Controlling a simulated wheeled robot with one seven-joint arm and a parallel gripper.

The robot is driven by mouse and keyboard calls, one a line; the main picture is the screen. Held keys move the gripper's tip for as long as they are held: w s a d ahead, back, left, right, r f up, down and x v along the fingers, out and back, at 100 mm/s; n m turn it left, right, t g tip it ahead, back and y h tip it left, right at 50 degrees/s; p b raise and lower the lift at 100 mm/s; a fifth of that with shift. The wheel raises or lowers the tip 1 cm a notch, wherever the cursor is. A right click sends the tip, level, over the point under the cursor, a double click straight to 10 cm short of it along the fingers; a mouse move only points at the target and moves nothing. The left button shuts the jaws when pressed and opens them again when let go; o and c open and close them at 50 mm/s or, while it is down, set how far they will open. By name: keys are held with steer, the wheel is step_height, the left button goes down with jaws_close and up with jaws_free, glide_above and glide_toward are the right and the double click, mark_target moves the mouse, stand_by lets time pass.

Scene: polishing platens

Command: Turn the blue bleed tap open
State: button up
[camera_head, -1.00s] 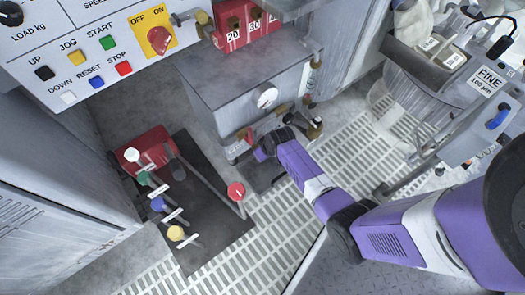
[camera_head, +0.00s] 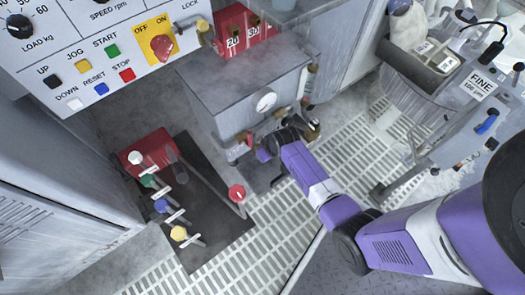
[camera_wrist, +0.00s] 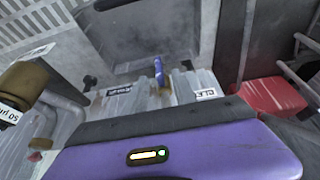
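In the wrist view a small upright blue handle (camera_wrist: 159,72), which looks like the bleed tap, stands just beyond the dark edge of my gripper housing, between pale grey ribbed parts. A white label to its right is only partly readable. In the head view my gripper (camera_head: 272,148) is low at the front of the grey tank, below its round gauge (camera_head: 265,102), among small brown and red fittings. The tap cannot be told apart there. My fingertips are not clear in either view, so I cannot tell their opening or whether they touch the handle.
Left of my arm, a dark mat (camera_head: 205,240) carries a red block and several coloured valve handles. A red-topped post (camera_head: 237,193) stands close by. The control panel (camera_head: 100,50) is at upper left. A FINE-labelled machine (camera_head: 480,85) with another blue handle (camera_head: 488,122) stands right. Grating covers the floor.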

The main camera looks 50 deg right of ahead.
steer(key=p+v, duration=0.1)
steer(key=v, duration=0.2)
steer(key=shift+f, duration=0.1)
stand_by(0.5)
